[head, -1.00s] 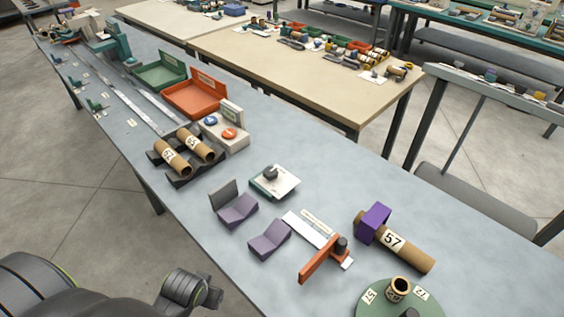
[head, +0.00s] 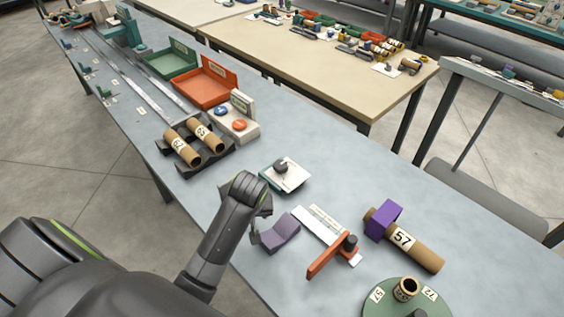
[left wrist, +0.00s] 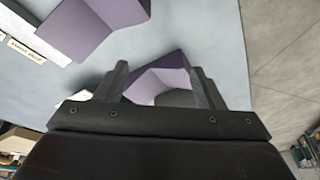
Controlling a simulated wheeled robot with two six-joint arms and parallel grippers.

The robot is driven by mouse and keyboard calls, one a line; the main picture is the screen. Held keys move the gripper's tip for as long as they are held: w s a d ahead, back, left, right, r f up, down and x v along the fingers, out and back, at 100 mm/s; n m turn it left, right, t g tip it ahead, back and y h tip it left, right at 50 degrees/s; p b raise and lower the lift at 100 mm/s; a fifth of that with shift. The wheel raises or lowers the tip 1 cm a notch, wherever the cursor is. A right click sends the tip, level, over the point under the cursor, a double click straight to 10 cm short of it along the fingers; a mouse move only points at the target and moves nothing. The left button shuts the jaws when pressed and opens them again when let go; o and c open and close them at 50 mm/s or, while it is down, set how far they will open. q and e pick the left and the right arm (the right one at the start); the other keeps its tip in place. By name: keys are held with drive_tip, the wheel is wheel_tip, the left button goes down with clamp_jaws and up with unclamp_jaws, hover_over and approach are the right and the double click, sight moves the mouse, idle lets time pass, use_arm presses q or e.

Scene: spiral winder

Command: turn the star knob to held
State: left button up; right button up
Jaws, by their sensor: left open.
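A dark grey knob (head: 281,166) sits on a white plate with a teal base near the middle of the table. A black knob (head: 349,243) stands on an orange arm (head: 329,258) farther right; I cannot tell which one is the star knob, and neither setting is readable. My left gripper (head: 258,226) is low beside a purple V-block (head: 282,233), mostly hidden by my wrist. In the left wrist view the gripper (left wrist: 160,68) is open, with a purple surface (left wrist: 158,80) showing between its fingers. I cannot tell whether they touch it. My right gripper is not in view.
A brown tube (head: 417,252) with a purple block lies at the right, behind a round green plate (head: 440,300). Two tubes rest on a black rack (head: 217,157), next to a box with blue and orange buttons (head: 246,127). An orange tray (head: 205,96) is behind.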

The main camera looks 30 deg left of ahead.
use_arm(q)
drive_tip(key=w+d+r+n+g+y, duration=0.1)
drive_tip(key=w+d+r+n, duration=0.25)
drive_tip(key=w+r, duration=0.55)
drive_tip(key=w+d+r+n+y, duration=0.15)
drive_tip(key=w+r+n, duration=0.35)
drive_tip(key=w, duration=0.5)
drive_tip(key=m+b, duration=0.1)
drive_tip(key=b, duration=0.6)
approach(281, 164)
drive_tip(key=shift+h, duration=0.35)
drive_tip(key=x, duration=0.5)
drive_tip(key=p+x, duration=0.1)
drive_tip(key=x, duration=0.2)
drive_tip(key=shift+a+f, duration=0.1)
drive_tip(key=shift+a, duration=0.3)
